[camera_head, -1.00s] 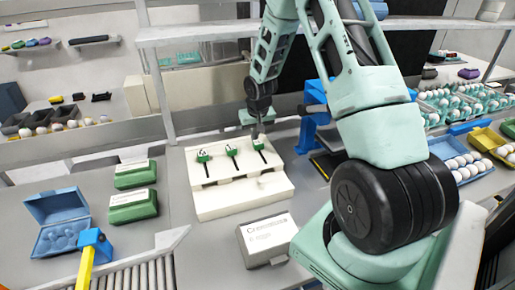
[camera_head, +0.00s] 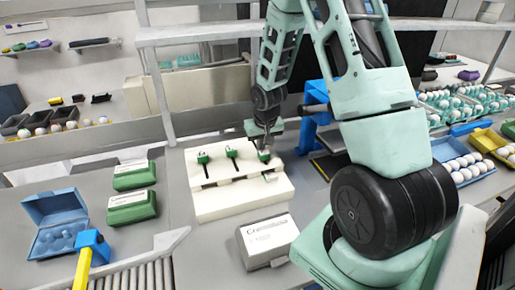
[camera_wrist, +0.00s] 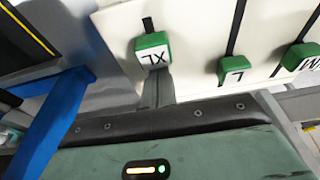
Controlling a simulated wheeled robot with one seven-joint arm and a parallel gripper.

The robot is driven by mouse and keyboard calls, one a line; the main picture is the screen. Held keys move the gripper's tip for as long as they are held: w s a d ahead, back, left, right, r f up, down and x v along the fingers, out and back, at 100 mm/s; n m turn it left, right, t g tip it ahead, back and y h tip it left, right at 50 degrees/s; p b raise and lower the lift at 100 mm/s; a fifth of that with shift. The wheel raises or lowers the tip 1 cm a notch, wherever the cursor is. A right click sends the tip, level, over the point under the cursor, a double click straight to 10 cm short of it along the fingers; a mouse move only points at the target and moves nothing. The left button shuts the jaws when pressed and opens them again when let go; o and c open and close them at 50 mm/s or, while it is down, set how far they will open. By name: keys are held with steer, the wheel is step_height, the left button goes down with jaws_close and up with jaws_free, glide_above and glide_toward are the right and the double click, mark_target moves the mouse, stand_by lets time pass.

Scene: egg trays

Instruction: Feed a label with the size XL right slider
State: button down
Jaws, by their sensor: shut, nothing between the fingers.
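A white label box (camera_head: 235,205) stands on the table with three green sliders in dark slots. In the wrist view the XL slider (camera_wrist: 152,48) stands at the left, the L slider (camera_wrist: 232,70) in the middle and the M slider (camera_wrist: 303,55) at the right. In the head view the XL slider (camera_head: 264,156) is the rightmost one, farther toward the box's front than the other two. My gripper (camera_wrist: 159,90) is shut and empty, its fingertips right behind the XL slider and seemingly touching it. A small pale grey piece below that slider is too small to identify.
A grey carton (camera_head: 268,240) lies in front of the box. Two green cartons (camera_head: 132,205) and an open blue carton (camera_head: 57,218) are at the left. A blue stand (camera_head: 312,120) rises right of the box. A shelf post (camera_head: 158,90) stands behind.

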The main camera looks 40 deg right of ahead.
mark_target(264, 152)
steer(key=shift+s+a, duration=0.3)
steer(key=shift+s, duration=0.3)
steer(key=shift+s+a, duration=0.25)
steer(key=shift+s, duration=0.3)
step_height(264, 152, up, 7)
steer(key=p, duration=0.5)
steer(key=shift+r+p, duration=0.1)
steer(key=shift+p, duration=0.3)
